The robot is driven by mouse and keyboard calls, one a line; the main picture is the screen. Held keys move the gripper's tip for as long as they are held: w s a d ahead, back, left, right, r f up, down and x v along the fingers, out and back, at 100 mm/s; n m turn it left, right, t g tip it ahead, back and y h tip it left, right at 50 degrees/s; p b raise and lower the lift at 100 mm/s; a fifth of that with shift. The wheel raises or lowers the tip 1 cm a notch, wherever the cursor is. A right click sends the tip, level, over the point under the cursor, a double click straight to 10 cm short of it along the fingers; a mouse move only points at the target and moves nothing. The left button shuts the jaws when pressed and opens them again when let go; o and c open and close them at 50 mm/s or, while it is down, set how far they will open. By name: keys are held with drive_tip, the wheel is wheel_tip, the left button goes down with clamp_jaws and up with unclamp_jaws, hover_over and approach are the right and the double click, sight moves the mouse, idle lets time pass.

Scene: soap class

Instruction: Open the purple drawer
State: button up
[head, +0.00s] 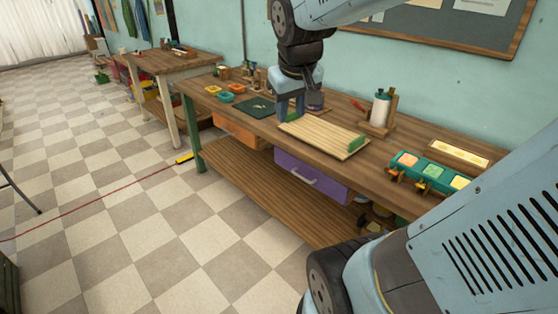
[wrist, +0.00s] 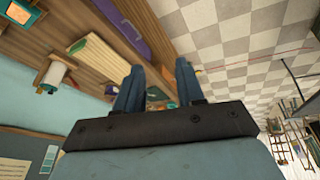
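The purple drawer (head: 325,187) is under the workbench top, with a pale bar handle (head: 297,176) on its front. It looks shut. Its purple front also shows at the top of the wrist view (wrist: 127,32). My gripper (head: 290,115) points down over the bench top, behind and left of the drawer front, near the slatted wooden board. In the wrist view its two blue fingers (wrist: 158,78) are apart with nothing between them. My gripper is away from the handle.
The slatted board (head: 318,138) lies on the bench (head: 232,106) above the drawer. An orange drawer (head: 240,132) is to the left. The floor in front is clear.

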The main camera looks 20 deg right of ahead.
drive_tip(key=w+d+f+g+h, duration=0.1)
drive_tip(key=w+d+f, duration=0.3)
drive_tip(key=w, duration=0.5)
drive_tip(key=n+g, duration=0.3)
hover_over(303, 178)
drive_tip(key=a, duration=0.3)
wheel_tip(303, 178, down, 25)
drive_tip(key=d+f, duration=0.1)
drive_tip(key=f, duration=0.3)
drive_tip(key=d+f, duration=0.1)
drive_tip(key=f, duration=0.8)
drive_tip(key=shift+w+d+f, duration=0.1)
drive_tip(key=shift+d+f, duration=0.1)
drive_tip(key=shift+d, duration=0.2)
drive_tip(key=shift+c, duration=0.4)
clamp_jaws()
